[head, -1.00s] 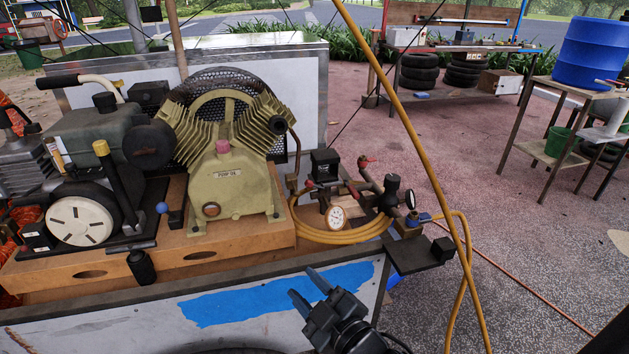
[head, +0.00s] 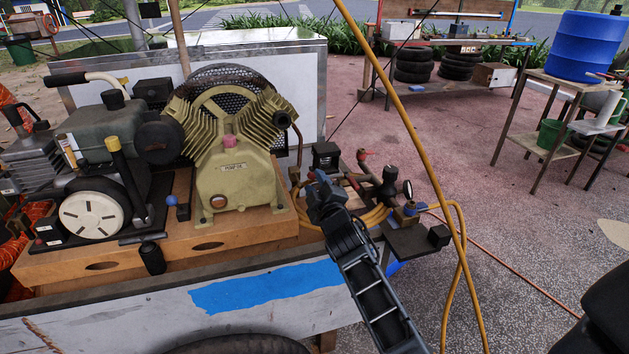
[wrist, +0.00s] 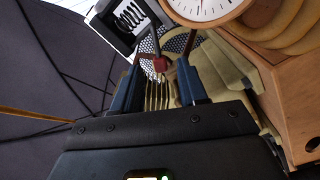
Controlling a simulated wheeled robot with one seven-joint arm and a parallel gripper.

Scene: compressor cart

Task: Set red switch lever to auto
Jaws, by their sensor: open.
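The red switch lever (wrist: 160,63) shows in the wrist view as a red tip on a dark stem, beside a black-and-white switch box (wrist: 122,20). My gripper (head: 318,184) is open, its two blue-grey fingers on either side of the red tip in the wrist view. I cannot tell whether either finger touches it. The lever's position marks are not readable.
The olive compressor pump (head: 235,180) stands to the left on a wooden base. A dial gauge (wrist: 200,6) is close above the fingers in the wrist view. A black regulator (head: 390,178), a red-handled valve (head: 363,155) and a slanting yellow hose (head: 412,130) are to the right.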

